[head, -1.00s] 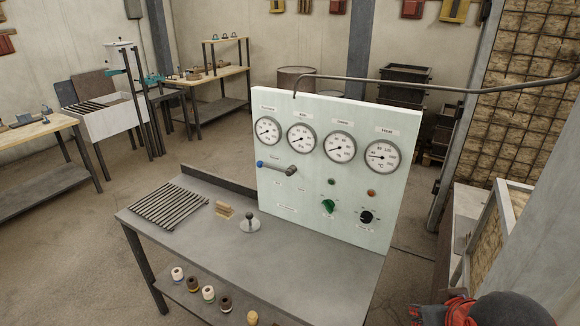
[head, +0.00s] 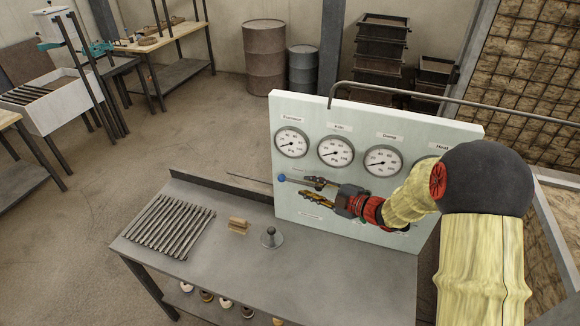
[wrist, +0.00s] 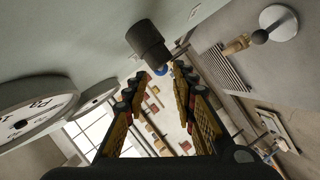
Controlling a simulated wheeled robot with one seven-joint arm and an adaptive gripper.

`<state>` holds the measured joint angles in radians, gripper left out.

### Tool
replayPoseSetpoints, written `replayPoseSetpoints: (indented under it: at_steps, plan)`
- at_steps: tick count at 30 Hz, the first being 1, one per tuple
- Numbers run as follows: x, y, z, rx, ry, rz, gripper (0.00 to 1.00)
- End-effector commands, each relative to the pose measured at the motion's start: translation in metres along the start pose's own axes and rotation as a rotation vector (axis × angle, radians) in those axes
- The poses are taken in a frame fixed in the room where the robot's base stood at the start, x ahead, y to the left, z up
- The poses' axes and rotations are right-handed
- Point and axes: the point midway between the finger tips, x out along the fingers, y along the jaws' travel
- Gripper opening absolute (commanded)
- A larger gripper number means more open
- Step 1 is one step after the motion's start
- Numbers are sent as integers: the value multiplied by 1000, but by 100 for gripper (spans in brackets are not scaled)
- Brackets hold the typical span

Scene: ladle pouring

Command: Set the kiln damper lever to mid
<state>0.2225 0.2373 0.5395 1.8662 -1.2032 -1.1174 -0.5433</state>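The damper lever is on the pale instrument panel (head: 290,235). Its blue ball knob (head: 281,178) points left in the head view, and my gripper partly hides its bar and hub. My gripper (head: 314,187) is in front of the panel, just right of the knob, with its fingers apart. In the wrist view my gripper (wrist: 155,84) is open with nothing clasped. The dark lever hub (wrist: 148,42) stands just ahead of the fingertips, and the blue knob (wrist: 161,71) shows beyond it in the gap. I cannot tell whether a finger touches the lever.
Dial gauges (head: 335,152) line the panel's upper part; my arm covers its right side. On the grey bench (head: 205,257) are a rack of bars (head: 170,227), a wooden block (head: 238,225) and a metal knobbed piece (head: 271,238). A pipe (head: 440,97) runs above the panel.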

Motion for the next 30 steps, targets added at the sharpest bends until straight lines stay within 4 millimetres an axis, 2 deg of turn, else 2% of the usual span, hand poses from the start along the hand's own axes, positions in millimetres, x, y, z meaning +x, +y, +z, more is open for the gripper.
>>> replayPoseSetpoints:
  at_steps: [5,18,23,30]
  plan:
    - [8,-6,-5,-7,41,-3,27]
    - [69,-6,-8,-7,40,-4,27]
    - [78,-5,-7,-6,37,-2,27]
    - [79,-5,-8,-6,37,-1,27]
